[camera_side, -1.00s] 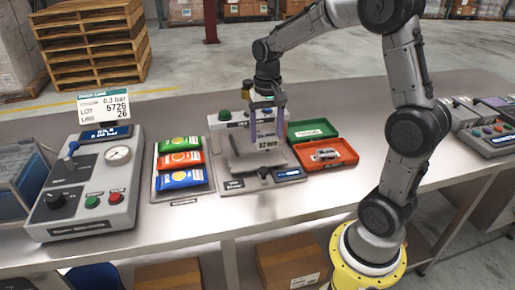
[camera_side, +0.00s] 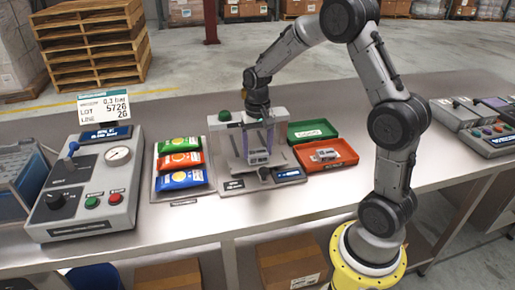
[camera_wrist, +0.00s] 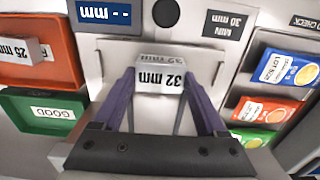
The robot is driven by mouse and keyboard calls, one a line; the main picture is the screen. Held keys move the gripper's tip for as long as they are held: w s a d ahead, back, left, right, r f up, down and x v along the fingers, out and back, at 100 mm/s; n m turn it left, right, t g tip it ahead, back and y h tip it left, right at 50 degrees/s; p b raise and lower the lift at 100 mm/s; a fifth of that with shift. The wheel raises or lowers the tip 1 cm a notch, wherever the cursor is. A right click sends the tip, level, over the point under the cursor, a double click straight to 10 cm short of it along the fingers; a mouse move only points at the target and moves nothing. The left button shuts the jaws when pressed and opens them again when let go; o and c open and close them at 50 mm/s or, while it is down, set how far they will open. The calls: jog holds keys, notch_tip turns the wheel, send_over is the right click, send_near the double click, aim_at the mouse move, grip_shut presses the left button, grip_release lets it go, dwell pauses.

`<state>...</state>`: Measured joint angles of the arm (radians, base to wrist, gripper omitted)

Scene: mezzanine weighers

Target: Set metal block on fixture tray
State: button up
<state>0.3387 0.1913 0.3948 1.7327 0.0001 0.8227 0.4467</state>
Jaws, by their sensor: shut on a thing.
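The metal block (camera_wrist: 160,78), a silver block marked 32 mm, is between the purple fingers of my gripper (camera_wrist: 161,88) in the wrist view. In the side view, my gripper (camera_side: 259,145) points down inside the grey gauge frame, with the block (camera_side: 258,159) low between its fingers. My gripper is shut on the block. The grey fixture tray (camera_side: 233,170) lies under and around the block; it also shows in the wrist view (camera_wrist: 112,62). I cannot tell whether the block touches the tray.
A red tray (camera_side: 345,152) holding another metal block (camera_side: 325,155) and a green tray (camera_side: 331,133) stand to the right. Colourful packets (camera_side: 181,160) lie on a rack to the left. The fixture's uprights stand close around my gripper. A grey control box (camera_side: 85,190) stands far left.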

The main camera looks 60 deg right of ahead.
aim_at(257, 152)
jog(key=shift+f, duration=0.1)
jog(key=o, duration=1.5)
notch_tip(257, 152, up, 12)
jog(key=s+a+r+n+t, duration=0.35)
jog(key=s+a+r, duration=0.25)
jog(key=s+a, duration=0.25)
jog(key=shift+s+a+f+n+t, duration=0.45)
jog(key=shift+s+a+n, duration=0.4)
jog(key=shift+s, duration=1.2)
jog(key=shift+s+a+f+n+t, duration=0.25)
jog(key=shift+s+a+f+n, duration=0.55)
jog(key=shift+s, duration=1.2)
jog(key=shift+s+a+f+n+t, duration=0.3)
jog(key=shift+s+a+n, duration=0.6)
jog(key=shift+s, duration=1.15)
jog(key=shift+d+r, duration=0.1)
jog(key=shift+d, duration=0.15)
